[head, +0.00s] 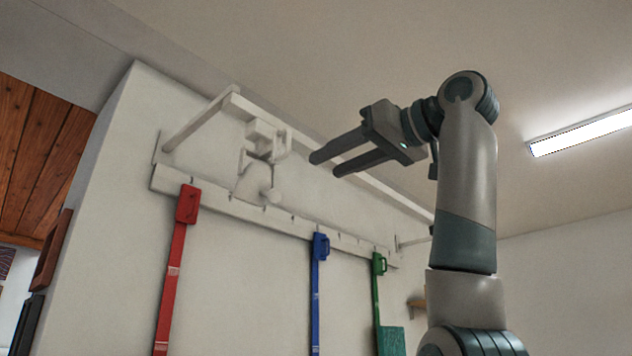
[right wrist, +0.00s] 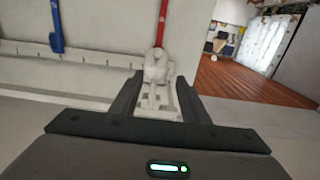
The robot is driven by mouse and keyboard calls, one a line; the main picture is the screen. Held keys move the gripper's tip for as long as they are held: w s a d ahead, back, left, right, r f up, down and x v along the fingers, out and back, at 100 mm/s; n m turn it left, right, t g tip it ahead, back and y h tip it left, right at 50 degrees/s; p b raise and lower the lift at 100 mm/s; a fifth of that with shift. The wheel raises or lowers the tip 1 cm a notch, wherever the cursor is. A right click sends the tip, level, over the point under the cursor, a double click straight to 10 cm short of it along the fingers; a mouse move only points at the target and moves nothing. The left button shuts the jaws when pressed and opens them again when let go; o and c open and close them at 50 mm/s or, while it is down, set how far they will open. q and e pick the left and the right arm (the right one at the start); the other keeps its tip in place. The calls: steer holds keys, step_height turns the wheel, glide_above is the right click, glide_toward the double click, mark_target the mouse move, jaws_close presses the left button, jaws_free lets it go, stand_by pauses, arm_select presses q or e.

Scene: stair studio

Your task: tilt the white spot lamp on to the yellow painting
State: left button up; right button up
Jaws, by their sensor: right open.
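The white spot lamp (head: 256,178) hangs from a white rail (head: 330,168) high on the wall in the head view. Its rounded head is below a bracket and has a small knob at its lower right. My right gripper (head: 322,165) is open and empty, to the right of the lamp and apart from it, with its fingers pointing left. In the right wrist view the lamp (right wrist: 157,68) shows beyond and between the open fingers of my right gripper (right wrist: 160,90). The yellow painting is not in either view. My left gripper is not in view.
A white wall strip (head: 225,207) with pegs runs below the rail. Red (head: 175,270), blue (head: 317,290) and green (head: 377,290) long tools hang from it. A ceiling light (head: 585,130) glows at right. The air between gripper and lamp looks clear.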

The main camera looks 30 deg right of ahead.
steer(key=v, duration=0.2)
steer(key=shift+s+d, duration=0.15)
steer(key=shift+s, duration=0.1)
stand_by(0.5)
